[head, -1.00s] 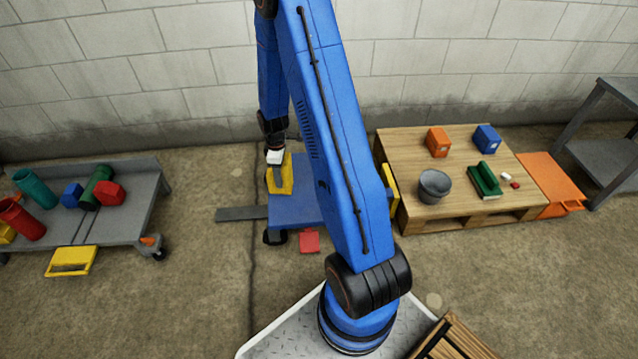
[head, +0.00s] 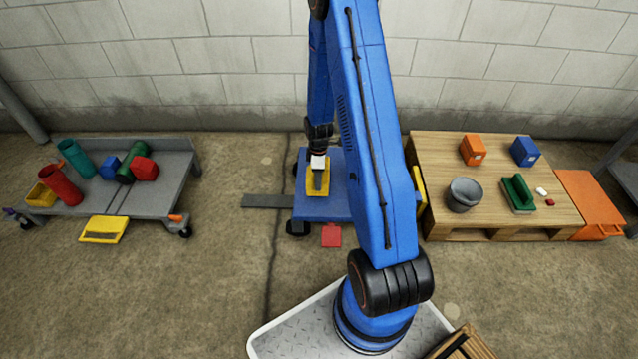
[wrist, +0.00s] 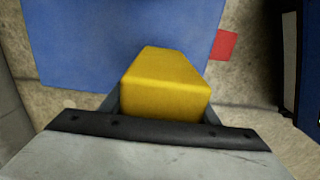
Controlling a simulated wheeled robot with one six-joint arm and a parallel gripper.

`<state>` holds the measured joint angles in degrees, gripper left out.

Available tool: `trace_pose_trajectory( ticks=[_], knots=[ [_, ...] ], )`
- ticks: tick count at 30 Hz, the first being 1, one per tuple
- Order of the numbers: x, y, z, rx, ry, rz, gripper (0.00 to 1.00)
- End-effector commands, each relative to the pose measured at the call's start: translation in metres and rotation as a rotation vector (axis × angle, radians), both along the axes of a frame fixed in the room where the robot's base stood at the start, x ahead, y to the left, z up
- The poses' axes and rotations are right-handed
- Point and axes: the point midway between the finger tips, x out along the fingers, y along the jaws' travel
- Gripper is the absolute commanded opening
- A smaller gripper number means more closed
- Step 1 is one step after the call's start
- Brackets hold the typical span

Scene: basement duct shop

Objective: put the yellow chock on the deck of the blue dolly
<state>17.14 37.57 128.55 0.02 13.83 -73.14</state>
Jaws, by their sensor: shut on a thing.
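The yellow chock (head: 325,189) is held in my gripper (head: 317,184), whose jaws are shut on it. In the wrist view the chock (wrist: 165,85) fills the space between the jaws, with its narrow end pointing away. The blue dolly (head: 310,208) stands on the floor, and my arm hides part of its right side. In the head view the chock overlaps the left part of the deck. In the wrist view the deck (wrist: 100,45) lies behind and left of the chock, with concrete also showing. I cannot tell whether the chock touches the deck.
A red plate (head: 331,236) lies at the dolly's front edge. A grey strip (head: 267,201) lies on the floor to its left. A wooden pallet (head: 500,219) with boxes and a bucket stands right. A grey cart (head: 150,198) with several coloured parts stands left. A block wall runs behind.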

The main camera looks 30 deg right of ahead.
Motion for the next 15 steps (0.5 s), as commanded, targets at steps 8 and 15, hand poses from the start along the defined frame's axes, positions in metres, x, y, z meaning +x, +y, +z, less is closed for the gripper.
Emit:
trace_pose_trajectory(
  ticks=[8, 15],
  knots=[
    [0.000, 0.000, -0.032, 0.000, 0.002, 0.000, 0.22],
    [0.000, 0.000, -0.035, 0.000, 0.000, 0.000, 0.22]
  ],
)
